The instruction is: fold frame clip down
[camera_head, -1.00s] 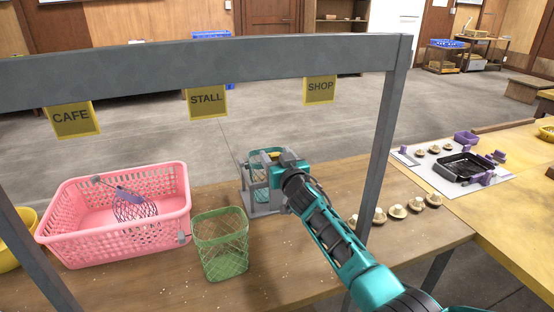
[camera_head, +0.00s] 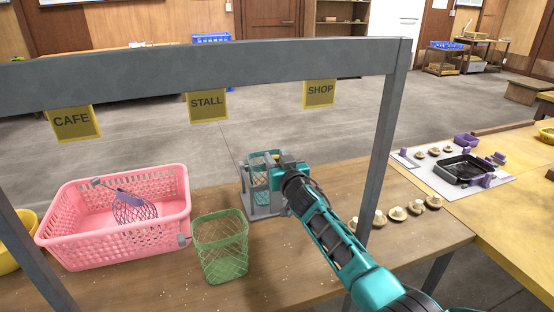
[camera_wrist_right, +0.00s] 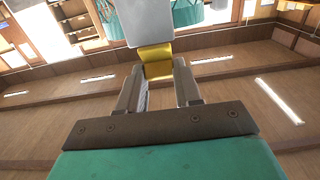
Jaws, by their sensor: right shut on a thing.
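A grey frame (camera_head: 246,190) stands on the wooden table in the head view, around a teal mesh basket (camera_head: 260,178). My right gripper (camera_head: 283,168) is at the frame's upper right side, and its arm hides part of the frame. In the right wrist view, my right gripper (camera_wrist_right: 157,78) is shut on a yellow piece (camera_wrist_right: 156,60), which looks like the frame's clip. A pale grey block (camera_wrist_right: 147,20) is just beyond the yellow piece. The contact and the clip's angle are hard to make out. My left gripper is not in view.
A green mesh basket (camera_head: 220,250) stands in front of the frame, and a pink basket (camera_head: 120,242) to its left. A grey overhead bar (camera_head: 200,75) with hanging signs and a post (camera_head: 386,140) stand close. Several mushrooms (camera_head: 397,214) lie right of my arm.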

